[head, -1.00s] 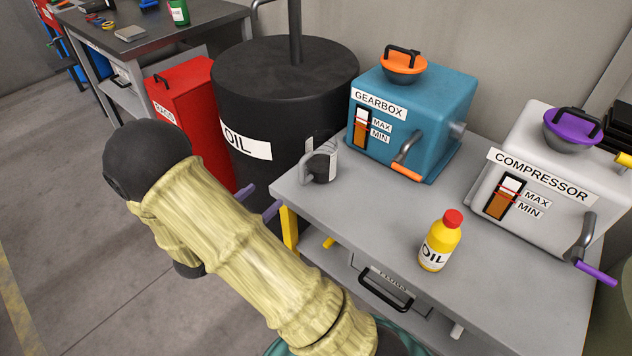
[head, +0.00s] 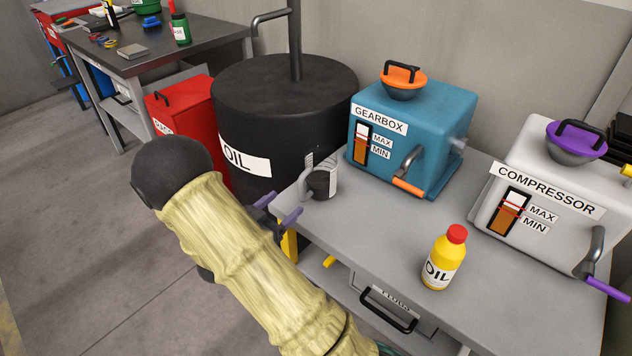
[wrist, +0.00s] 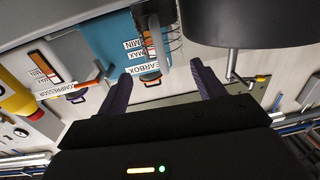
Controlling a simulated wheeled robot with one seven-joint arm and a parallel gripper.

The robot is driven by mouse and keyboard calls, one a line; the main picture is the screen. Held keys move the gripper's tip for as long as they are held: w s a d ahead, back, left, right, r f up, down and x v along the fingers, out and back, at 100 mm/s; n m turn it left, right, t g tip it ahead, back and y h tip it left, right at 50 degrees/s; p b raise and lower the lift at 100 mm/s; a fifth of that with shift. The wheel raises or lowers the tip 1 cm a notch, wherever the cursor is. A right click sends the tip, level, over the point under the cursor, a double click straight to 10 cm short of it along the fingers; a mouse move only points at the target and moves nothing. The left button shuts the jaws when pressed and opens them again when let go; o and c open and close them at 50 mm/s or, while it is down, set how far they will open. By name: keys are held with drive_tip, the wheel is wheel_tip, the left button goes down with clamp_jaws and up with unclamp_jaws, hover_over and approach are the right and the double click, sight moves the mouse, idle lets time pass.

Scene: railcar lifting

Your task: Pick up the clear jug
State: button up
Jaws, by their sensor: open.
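The clear jug (head: 324,180) stands upright on the grey bench at its left back corner, beside the blue gearbox. It is see-through, with dark graduation marks, and its handle points left toward my gripper. In the wrist view the jug (wrist: 172,30) shows ahead between the finger lines, with the gearbox behind it. My gripper (head: 279,208) is open and empty, just left of the jug handle and apart from it. Its two purple fingers also show spread in the wrist view (wrist: 162,88). The jug's lower part is hard to make out.
The grey bench (head: 390,235) holds the gearbox (head: 425,130), a yellow oil bottle (head: 443,262) and the white compressor (head: 535,190). A black oil drum (head: 240,120) stands close behind the jug. A red cabinet (head: 185,115) is left of the drum.

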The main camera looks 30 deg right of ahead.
sight(300, 190)
drive_tip(key=x, duration=0.5)
drive_tip(key=shift+w, duration=0.1)
drive_tip(key=shift+d, duration=0.1)
drive_tip(key=shift+f+b+x, duration=0.15)
drive_tip(key=shift+b+x, duration=0.15)
drive_tip(key=shift+x, duration=1)
drive_tip(key=shift+f+b+x, duration=0.1)
drive_tip(key=shift+b+x, duration=0.2)
drive_tip(key=shift+x, duration=1)
clamp_jaws()
